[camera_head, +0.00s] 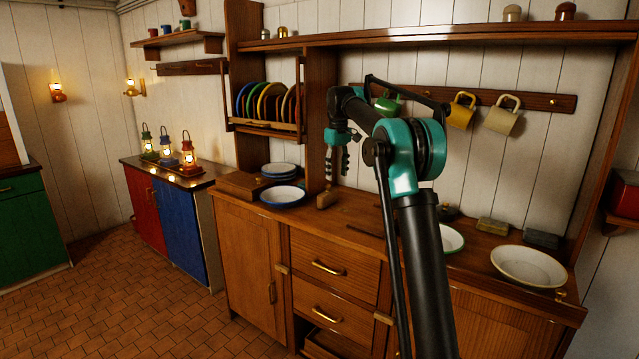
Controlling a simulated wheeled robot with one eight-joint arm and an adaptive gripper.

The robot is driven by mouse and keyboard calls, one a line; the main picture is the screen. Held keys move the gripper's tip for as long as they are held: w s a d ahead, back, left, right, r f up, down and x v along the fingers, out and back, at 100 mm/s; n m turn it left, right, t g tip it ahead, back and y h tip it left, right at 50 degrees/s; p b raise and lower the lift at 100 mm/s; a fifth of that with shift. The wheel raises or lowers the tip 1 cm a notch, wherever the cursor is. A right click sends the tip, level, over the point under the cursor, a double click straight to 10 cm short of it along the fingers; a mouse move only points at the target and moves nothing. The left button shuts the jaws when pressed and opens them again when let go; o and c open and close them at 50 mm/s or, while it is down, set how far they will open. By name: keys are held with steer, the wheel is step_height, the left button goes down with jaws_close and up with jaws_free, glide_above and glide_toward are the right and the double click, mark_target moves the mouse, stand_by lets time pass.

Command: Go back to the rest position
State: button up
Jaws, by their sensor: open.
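My arm, black with teal joints, rises in the right half of the head view and bends over the counter. My gripper (338,167) hangs from its end, pointing down, in front of the wooden upright beside the plate rack. Its two fingers are apart, and I see nothing held between them. A small wooden-looking object (324,200) is on the counter below it, apart from the fingers. My arm hides part of the counter and a white plate with a green rim (452,239).
The wooden counter (345,212) holds stacked blue-rimmed plates (283,195), a cream bowl (529,267) and sponge-like blocks (492,226). A plate rack (265,127) is left of my gripper. Mugs (502,115) hang behind my arm. Lit lanterns (188,157) stand further left. The tiled floor at left is clear.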

steer(key=s+d+f+m+t, duration=0.1)
steer(key=s+d+f, duration=0.3)
steer(key=s+f, duration=0.5)
steer(key=s+d+f+m+t, duration=0.1)
steer(key=s+d+f+m, duration=0.2)
steer(key=s+f, duration=0.6)
steer(key=s+d+f+m+t, duration=0.1)
steer(key=s+d+f+m, duration=0.2)
steer(key=s, duration=2.5)
steer(key=d+f, duration=0.3)
steer(key=f, duration=0.4)
steer(key=shift+s+t, duration=0.2)
steer(key=shift+t, duration=0.1)
